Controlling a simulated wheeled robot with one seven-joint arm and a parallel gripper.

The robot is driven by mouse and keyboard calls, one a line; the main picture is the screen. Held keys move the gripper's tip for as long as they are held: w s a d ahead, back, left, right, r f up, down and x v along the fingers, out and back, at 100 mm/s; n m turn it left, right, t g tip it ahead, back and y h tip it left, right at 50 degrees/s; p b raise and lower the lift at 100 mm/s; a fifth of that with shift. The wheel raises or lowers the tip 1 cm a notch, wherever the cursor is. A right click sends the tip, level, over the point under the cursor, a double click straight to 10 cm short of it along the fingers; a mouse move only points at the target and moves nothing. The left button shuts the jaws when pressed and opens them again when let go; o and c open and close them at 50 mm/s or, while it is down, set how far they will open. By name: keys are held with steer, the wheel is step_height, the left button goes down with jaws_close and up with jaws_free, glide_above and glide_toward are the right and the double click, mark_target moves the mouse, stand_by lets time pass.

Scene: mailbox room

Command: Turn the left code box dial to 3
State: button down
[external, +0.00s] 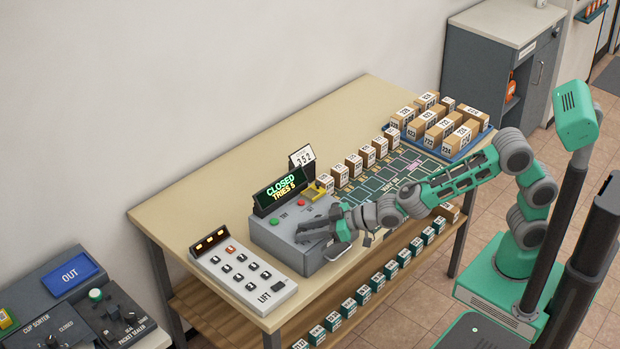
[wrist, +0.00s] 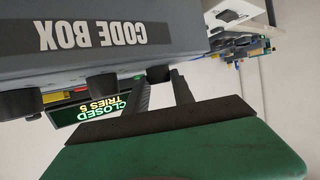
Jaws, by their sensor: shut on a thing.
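The grey code box (external: 285,252) stands on the table; its display (external: 280,191) reads CLOSED and TRIES 5. In the wrist view the box (wrist: 130,35) appears upside down, with a row of black dials along it. The left dial (wrist: 157,74), rightmost in that inverted view, sits between my fingertips. My gripper (external: 308,229) is shut on this dial, reaching over the box top from the right. The middle dial (wrist: 103,87) and the right dial (wrist: 20,103) are free. No dial setting is readable, and my fingers cover the dials in the external view.
A white LIFT keypad (external: 245,272) stands left of the box. A card (external: 301,157) with a number, seemingly 352, stands behind it. Labelled parcels (external: 353,165) line the board (external: 385,185) to the right, near a blue tray (external: 468,150) of boxes.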

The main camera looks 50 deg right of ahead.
steer(key=shift+n+g+y, duration=0.3)
steer(key=shift+n+y, duration=0.1)
steer(key=c, duration=1.1)
jaws_free()
steer(key=b+v, duration=0.1)
steer(key=v, duration=0.6)
steer(key=shift+s+d+r, duration=0.15)
steer(key=shift+s+d, duration=0.1)
